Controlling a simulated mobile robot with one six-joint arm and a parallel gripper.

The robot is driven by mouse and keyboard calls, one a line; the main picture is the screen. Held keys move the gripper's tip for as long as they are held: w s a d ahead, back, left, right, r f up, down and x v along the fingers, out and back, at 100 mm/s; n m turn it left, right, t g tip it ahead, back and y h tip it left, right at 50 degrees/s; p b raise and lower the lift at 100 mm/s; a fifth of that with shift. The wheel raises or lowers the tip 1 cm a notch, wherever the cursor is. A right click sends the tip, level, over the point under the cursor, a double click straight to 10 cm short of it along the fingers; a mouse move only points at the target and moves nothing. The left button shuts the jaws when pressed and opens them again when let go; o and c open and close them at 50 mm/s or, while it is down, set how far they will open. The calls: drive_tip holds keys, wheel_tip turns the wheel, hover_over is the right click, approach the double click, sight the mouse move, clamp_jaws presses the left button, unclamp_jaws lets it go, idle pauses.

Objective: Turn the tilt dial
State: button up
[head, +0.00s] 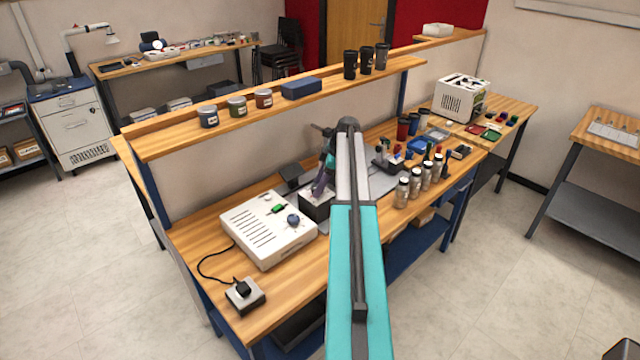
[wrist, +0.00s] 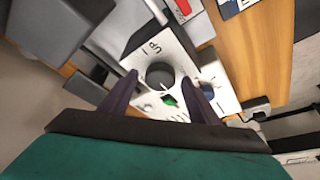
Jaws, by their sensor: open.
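The tilt dial, a dark round knob (wrist: 160,75), sits on a white plate marked "UP" on a dark box (wrist: 135,50) in the wrist view. In the head view this box (head: 318,207) stands on the bench beside the white control unit, and the dial is hidden. My gripper (wrist: 161,82) is open, its two purple fingers on either side of the dial in the picture. I cannot tell whether they touch it. In the head view my gripper (head: 322,183) is just above the box, partly behind my arm.
The white control unit (head: 265,240), with a green switch (head: 278,209) and blue knob (head: 293,219), stands left of the box. A pedal-like switch box (head: 245,297) lies at the front left. Several bottles (head: 414,180) and cups stand to the right. A shelf (head: 270,108) runs behind.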

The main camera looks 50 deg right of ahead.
drive_tip(key=c, duration=1)
drive_tip(key=shift+d, duration=0.15)
